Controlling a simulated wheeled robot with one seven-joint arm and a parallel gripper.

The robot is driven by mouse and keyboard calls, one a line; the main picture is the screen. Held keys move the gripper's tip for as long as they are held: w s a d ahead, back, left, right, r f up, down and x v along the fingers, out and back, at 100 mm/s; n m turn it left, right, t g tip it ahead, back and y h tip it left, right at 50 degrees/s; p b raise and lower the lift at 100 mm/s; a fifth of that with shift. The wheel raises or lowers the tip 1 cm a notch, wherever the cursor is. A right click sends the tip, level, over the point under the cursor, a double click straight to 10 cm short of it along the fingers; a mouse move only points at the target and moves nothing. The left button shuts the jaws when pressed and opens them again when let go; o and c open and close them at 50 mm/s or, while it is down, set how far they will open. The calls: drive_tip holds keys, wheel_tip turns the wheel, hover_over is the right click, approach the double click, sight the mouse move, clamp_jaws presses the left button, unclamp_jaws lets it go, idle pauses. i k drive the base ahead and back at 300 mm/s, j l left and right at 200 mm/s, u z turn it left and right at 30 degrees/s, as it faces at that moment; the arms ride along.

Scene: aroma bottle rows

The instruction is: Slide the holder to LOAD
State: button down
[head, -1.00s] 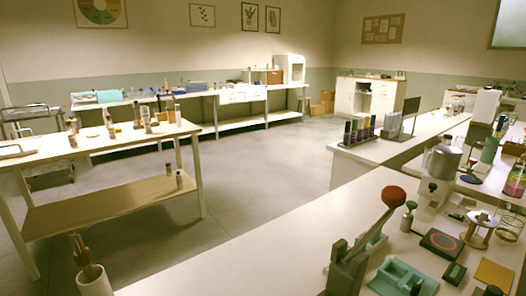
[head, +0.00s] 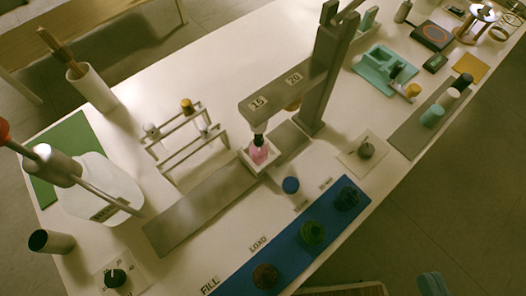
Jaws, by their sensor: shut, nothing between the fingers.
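The holder (head: 249,164) is a small pale square block on a long grey rail (head: 190,212). A pink bottle (head: 259,152) with a dark top stands in it. The holder is under the end of a grey overhead arm marked 15 and 20 (head: 262,96); I cannot tell whether the bottle's top touches the arm. The FILL label (head: 209,286) is further left, near the bottom edge. Two more labels lie to the right, too small to read. My gripper is not in view.
A blue strip (head: 290,256) with several dark round pieces lies along the front edge. A blue-capped piece (head: 290,185) stands between it and the rail. A tube rack (head: 183,138) is behind the rail. A white container (head: 100,192) and a dial (head: 115,278) are at left.

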sight(290, 185)
drive_tip(key=k+l+u, duration=0.25)
drive_tip(key=u, duration=0.15)
drive_tip(key=k+l+u, duration=0.15)
drive_tip(key=k+u, duration=0.2)
drive_tip(key=k+l+u, duration=0.1)
drive_tip(key=k+u, duration=0.3)
drive_tip(key=i, duration=0.1)
